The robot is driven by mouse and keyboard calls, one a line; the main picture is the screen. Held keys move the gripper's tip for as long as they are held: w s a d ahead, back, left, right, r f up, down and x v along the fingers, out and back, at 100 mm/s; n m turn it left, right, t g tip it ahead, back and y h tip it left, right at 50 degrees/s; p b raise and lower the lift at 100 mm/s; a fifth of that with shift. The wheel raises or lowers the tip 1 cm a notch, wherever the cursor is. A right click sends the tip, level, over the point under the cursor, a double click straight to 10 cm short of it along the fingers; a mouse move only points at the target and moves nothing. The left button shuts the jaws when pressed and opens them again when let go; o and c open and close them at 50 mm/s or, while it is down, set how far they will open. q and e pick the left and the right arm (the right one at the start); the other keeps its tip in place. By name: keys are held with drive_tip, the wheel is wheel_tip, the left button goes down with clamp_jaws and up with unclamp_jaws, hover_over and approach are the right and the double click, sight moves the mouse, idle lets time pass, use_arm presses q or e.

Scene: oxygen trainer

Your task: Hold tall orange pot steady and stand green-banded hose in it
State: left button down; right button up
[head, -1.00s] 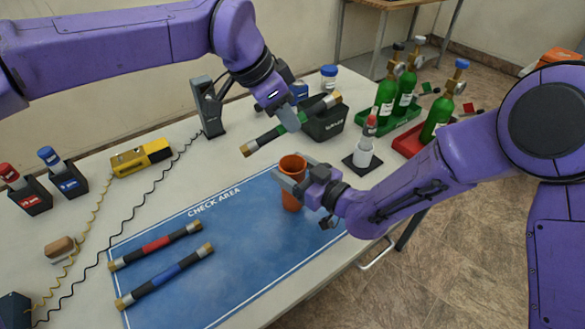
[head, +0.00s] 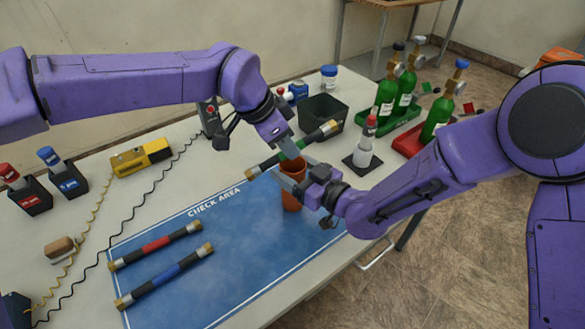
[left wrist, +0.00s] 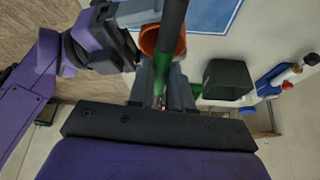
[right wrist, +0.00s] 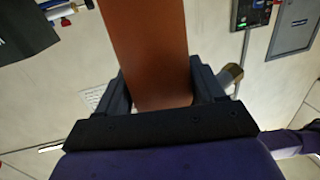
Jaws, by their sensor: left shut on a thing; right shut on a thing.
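The tall orange pot (head: 291,197) stands upright at the right end of the blue check area. My right gripper (head: 296,181) is shut on its upper part; the pot (right wrist: 148,50) fills the middle of the right wrist view between the fingers (right wrist: 160,95). My left gripper (head: 285,147) is shut on the green-banded hose (head: 318,134) at its green band, just above and behind the pot. The hose lies slanted, not upright, one brass end low left, the other high right. In the left wrist view the hose (left wrist: 172,25) crosses in front of the pot's rim (left wrist: 150,40), between the fingers (left wrist: 160,88).
A red-banded hose (head: 156,245) and a blue-banded hose (head: 165,277) lie on the blue mat (head: 235,255). A dark bin (head: 323,110) and a white bottle on a black pad (head: 363,155) stand behind. Green cylinders (head: 386,98) stand in trays at the right.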

use_arm(q)
drive_tip(key=c, duration=1)
unclamp_jaws()
drive_tip(key=shift+o, duration=0.2)
drive_tip(key=v, duration=1.2)
drive_tip(key=shift+c, duration=0.3)
